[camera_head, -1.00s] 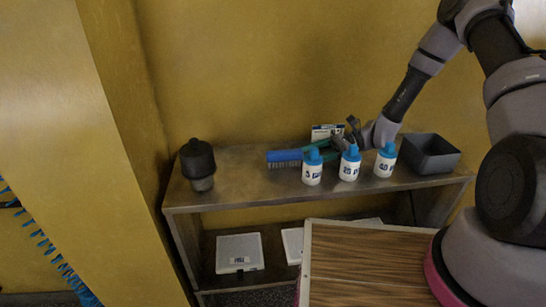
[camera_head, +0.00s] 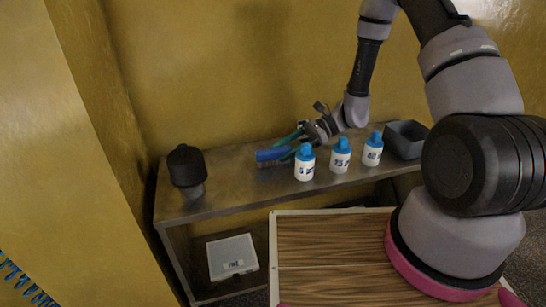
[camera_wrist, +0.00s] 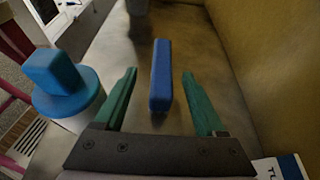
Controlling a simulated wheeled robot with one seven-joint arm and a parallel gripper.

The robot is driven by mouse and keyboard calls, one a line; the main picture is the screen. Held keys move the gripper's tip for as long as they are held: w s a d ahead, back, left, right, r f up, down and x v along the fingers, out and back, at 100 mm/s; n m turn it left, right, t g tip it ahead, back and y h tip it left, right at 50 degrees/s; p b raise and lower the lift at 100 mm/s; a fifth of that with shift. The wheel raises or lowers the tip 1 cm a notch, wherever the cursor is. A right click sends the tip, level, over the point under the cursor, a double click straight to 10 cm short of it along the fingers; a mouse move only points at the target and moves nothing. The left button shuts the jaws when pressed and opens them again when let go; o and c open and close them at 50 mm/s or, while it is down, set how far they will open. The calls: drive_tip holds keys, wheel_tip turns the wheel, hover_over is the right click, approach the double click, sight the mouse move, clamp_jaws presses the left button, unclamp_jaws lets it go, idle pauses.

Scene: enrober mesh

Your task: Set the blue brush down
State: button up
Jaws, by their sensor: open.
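The blue brush (camera_head: 273,155) lies on the metal shelf top (camera_head: 232,180), left of the white bottles. In the wrist view the brush (camera_wrist: 161,75) shows as a long blue bar between the two green fingers. My gripper (camera_wrist: 160,98) is open, with a gap between the brush and each finger. In the head view my gripper (camera_head: 292,138) is at the right end of the brush, partly behind the nearest bottle. The brush's bristles are hidden in the wrist view.
Several white bottles with blue caps, one of them the nearest bottle (camera_head: 305,162), stand right of the brush. A black capped container (camera_head: 187,166) stands left, a grey bin (camera_head: 405,139) right. A printed card (camera_wrist: 281,168) is close to my gripper. The yellow wall is behind.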

sight(268, 156)
drive_tip(key=x, duration=0.5)
drive_tip(key=shift+a+r, duration=0.1)
drive_tip(key=shift+a, duration=0.15)
clamp_jaws()
